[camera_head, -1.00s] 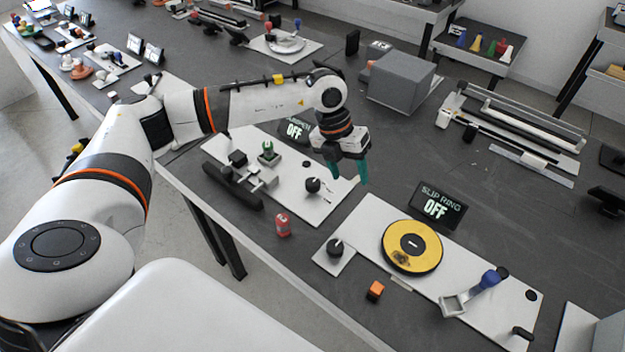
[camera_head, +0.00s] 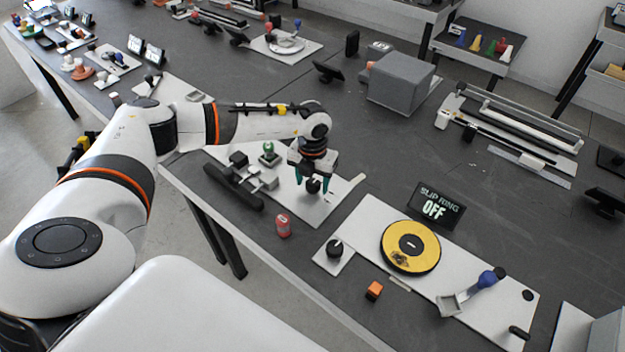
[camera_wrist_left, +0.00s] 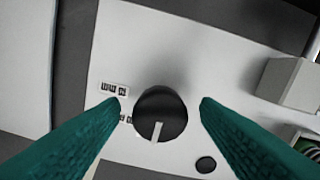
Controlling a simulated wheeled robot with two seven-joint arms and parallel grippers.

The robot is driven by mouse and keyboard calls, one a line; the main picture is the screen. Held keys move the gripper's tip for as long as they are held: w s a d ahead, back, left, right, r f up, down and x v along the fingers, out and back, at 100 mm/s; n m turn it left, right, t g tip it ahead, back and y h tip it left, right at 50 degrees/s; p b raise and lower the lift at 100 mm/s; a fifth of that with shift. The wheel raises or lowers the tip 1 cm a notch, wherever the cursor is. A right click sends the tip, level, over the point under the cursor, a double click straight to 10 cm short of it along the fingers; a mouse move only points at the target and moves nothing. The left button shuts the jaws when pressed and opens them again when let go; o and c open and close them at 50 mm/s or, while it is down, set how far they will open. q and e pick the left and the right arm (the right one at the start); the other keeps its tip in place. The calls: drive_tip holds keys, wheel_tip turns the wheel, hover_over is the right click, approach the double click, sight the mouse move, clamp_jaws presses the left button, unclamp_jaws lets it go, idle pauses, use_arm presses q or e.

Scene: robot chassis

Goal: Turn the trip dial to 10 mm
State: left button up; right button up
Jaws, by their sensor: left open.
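The trip dial, a round black knob (camera_wrist_left: 160,114) with a light pointer line, sits on a white panel (camera_wrist_left: 220,50). In the left wrist view its pointer aims toward the bottom of the picture. Small printed labels lie to its left, too small to read. My left gripper (camera_wrist_left: 160,106) is open, with one teal finger on each side of the knob and gaps showing. In the head view my left gripper (camera_head: 312,184) is above the same knob (camera_head: 313,187), partly covering it. I cannot tell how far above it the fingertips are. My right gripper is not in view.
On the same panel stand a green-topped part (camera_head: 268,153) and grey blocks with a dark bar (camera_head: 232,187). A red can (camera_head: 283,225), another black knob (camera_head: 335,247), an orange cube (camera_head: 374,290) and a yellow disc (camera_head: 410,246) lie nearer or to the right.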

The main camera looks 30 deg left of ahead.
use_arm(q)
drive_tip(key=shift+f, duration=0.35)
drive_tip(key=shift+c, duration=0.6)
drive_tip(key=c, duration=0.9)
drive_tip(key=shift+m, duration=0.4)
drive_tip(key=m+b, duration=0.2)
drive_tip(key=m, duration=0.2)
drive_tip(key=shift+f, duration=0.1)
drive_tip(key=shift+a+m+b, duration=0.1)
drive_tip(key=shift+m+b, duration=1)
drive_tip(key=shift+m, duration=0.9)
